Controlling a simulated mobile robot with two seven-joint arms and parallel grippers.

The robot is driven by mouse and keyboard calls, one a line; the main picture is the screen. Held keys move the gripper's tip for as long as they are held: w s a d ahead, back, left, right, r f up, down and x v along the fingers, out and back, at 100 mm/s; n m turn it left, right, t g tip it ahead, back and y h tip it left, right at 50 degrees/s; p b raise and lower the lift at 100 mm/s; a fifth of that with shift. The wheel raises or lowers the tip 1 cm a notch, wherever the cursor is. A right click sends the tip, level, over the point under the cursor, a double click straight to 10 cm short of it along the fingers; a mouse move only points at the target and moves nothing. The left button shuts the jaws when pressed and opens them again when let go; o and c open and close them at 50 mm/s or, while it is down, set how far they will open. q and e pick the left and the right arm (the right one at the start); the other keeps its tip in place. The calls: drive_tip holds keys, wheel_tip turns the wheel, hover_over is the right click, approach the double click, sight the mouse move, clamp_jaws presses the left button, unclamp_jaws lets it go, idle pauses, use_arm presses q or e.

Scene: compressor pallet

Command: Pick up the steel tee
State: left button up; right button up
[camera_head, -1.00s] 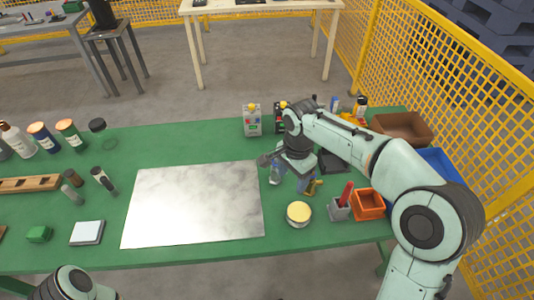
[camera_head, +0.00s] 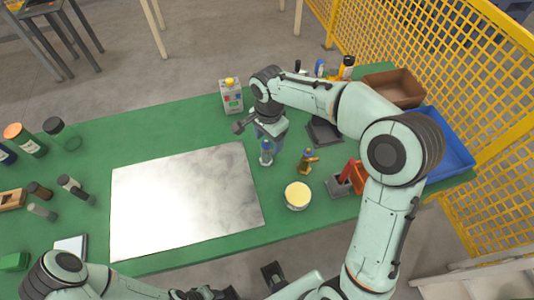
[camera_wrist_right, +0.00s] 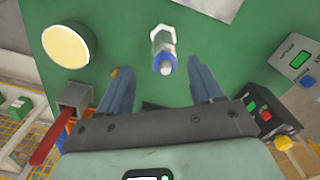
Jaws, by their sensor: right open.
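A small steel fitting with a hex body and a blue part (camera_head: 266,152) stands on the green table, just right of the pale metal plate; I take it for the steel tee, though its side branch is not clear. In the right wrist view the fitting (camera_wrist_right: 162,43) lies ahead between the two fingers. My right gripper (camera_wrist_right: 160,72) is open, with a bluish finger on each side and no visible contact. In the head view my right gripper (camera_head: 268,131) is just behind the fitting, partly hidden by its wrist. My left arm shows at the bottom edge; its gripper (camera_head: 207,293) is mostly cut off.
A brass fitting (camera_head: 308,161) stands close right of the steel one. A yellow-topped round tin (camera_head: 298,195) and a grey holder (camera_head: 339,186) are nearer the front. A grey control box (camera_head: 232,98) stands behind. The metal plate (camera_head: 185,200) is bare.

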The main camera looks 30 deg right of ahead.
sight(270, 151)
drive_tip(key=f, duration=0.5)
drive_tip(key=shift+w+a+f, duration=0.1)
drive_tip(key=shift+w+a, duration=0.05)
drive_tip(key=shift+w, duration=0.2)
